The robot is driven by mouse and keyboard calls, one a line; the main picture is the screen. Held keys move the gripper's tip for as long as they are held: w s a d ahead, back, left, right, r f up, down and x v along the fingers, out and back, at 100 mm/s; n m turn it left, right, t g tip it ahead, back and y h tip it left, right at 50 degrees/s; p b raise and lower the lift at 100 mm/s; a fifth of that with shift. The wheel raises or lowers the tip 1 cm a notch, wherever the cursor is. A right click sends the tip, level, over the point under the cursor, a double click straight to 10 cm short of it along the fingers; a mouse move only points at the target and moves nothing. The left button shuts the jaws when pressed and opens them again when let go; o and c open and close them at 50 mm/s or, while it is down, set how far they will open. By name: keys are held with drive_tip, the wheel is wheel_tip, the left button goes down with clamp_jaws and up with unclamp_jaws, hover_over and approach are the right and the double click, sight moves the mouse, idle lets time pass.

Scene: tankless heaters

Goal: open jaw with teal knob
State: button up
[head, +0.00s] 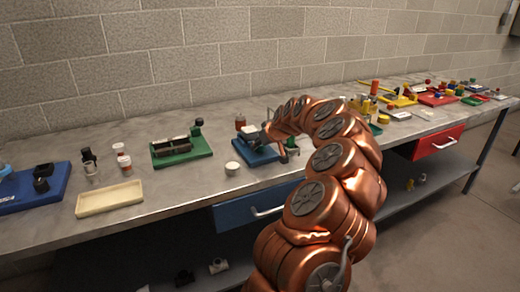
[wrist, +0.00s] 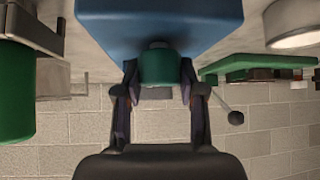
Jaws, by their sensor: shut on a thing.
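In the wrist view, which shows the scene upside down, my gripper (wrist: 158,88) has one finger on each side of a teal-green knob (wrist: 160,66) and is shut on it. The knob sits against a blue block (wrist: 160,22), apparently the jaw fixture. In the head view, my copper arm curves over the bench to a blue base plate (head: 255,153), where my gripper is small and partly hidden by the arm. The knob cannot be made out there. How far the jaw stands open is not visible.
A green fixture (head: 182,151) stands left of the blue one, with a white round cup (head: 232,168) in front. Another green cylinder (wrist: 16,92) is close by in the wrist view. A cream tray (head: 110,198) lies farther left. Red and yellow fixtures fill the bench's far right.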

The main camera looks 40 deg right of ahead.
drive_tip(key=shift+n+y+b, duration=1)
drive_tip(key=shift+n+b, duration=0.25)
drive_tip(key=shift+n, duration=0.05)
drive_tip(key=shift+n+y+b, duration=0.3)
drive_tip(key=shift+n+y, duration=0.3)
drive_tip(key=shift+n, duration=0.1)
drive_tip(key=shift+n+y, duration=0.4)
drive_tip(key=shift+n, duration=0.2)
drive_tip(key=o, duration=1.1)
drive_tip(key=shift+o, duration=0.2)
drive_tip(key=shift+r, duration=0.1)
drive_tip(key=v, duration=1.1)
drive_tip(key=shift+s+r, duration=0.25)
drive_tip(key=shift+r, duration=0.05)
drive_tip(key=shift+d, duration=0.1)
